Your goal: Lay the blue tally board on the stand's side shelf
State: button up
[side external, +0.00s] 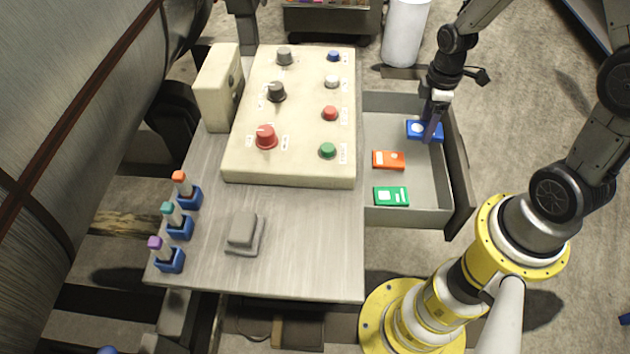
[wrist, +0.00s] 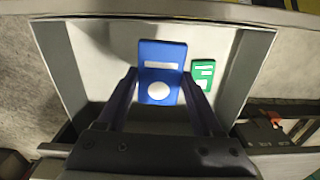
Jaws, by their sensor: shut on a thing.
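The blue tally board (side external: 416,126) is at the far end of the open drawer (side external: 411,217). My gripper (side external: 431,136) points down over the drawer and is shut on this board. In the wrist view the blue board (wrist: 163,55), with a white bar and a white disc, lies between the two fingers (wrist: 158,82). I cannot tell whether it touches the drawer floor. An orange board (side external: 388,160) and a green board (side external: 391,196) lie nearer in the drawer. The green one also shows in the wrist view (wrist: 203,74). I cannot pick out the side shelf for certain.
A cream control panel (side external: 301,120) with knobs and buttons stands on the grey worktop (side external: 310,240) left of the drawer. Several blue holders with coloured tops line its left edge, one teal-topped (side external: 179,227). A grey block (side external: 243,231) sits nearby. The worktop's front right is clear.

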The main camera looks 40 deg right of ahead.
jog(key=shift+s+a, duration=0.1)
jog(key=shift+s, duration=0.15)
jog(key=shift+s+a+r+n, duration=0.25)
jog(key=shift+s+n, duration=0.15)
jog(key=shift+s, duration=0.1)
jog(key=shift+s+a+r+n, duration=0.25)
jog(key=shift+s+n, duration=0.15)
jog(key=shift+s, duration=0.1)
jog(key=s+a+r+n, duration=0.4)
jog(key=a+r+n, duration=0.15)
jog(key=a, duration=0.25)
jog(key=s+a+r+n, duration=0.4)
jog(key=a+r+n, duration=0.15)
jog(key=a, duration=0.35)
jog(key=s+a+r+n, duration=0.4)
jog(key=a+r+n, duration=0.15)
jog(key=a, duration=0.25)
send_over(324, 242)
jog(key=shift+n, duration=0.25)
notch_tip(324, 242, down, 10)
jog(key=shift+s+f, duration=0.1)
jog(key=shift+f, duration=0.1)
jog(key=shift+a+f, duration=0.1)
jog(key=shift+f, duration=1.65)
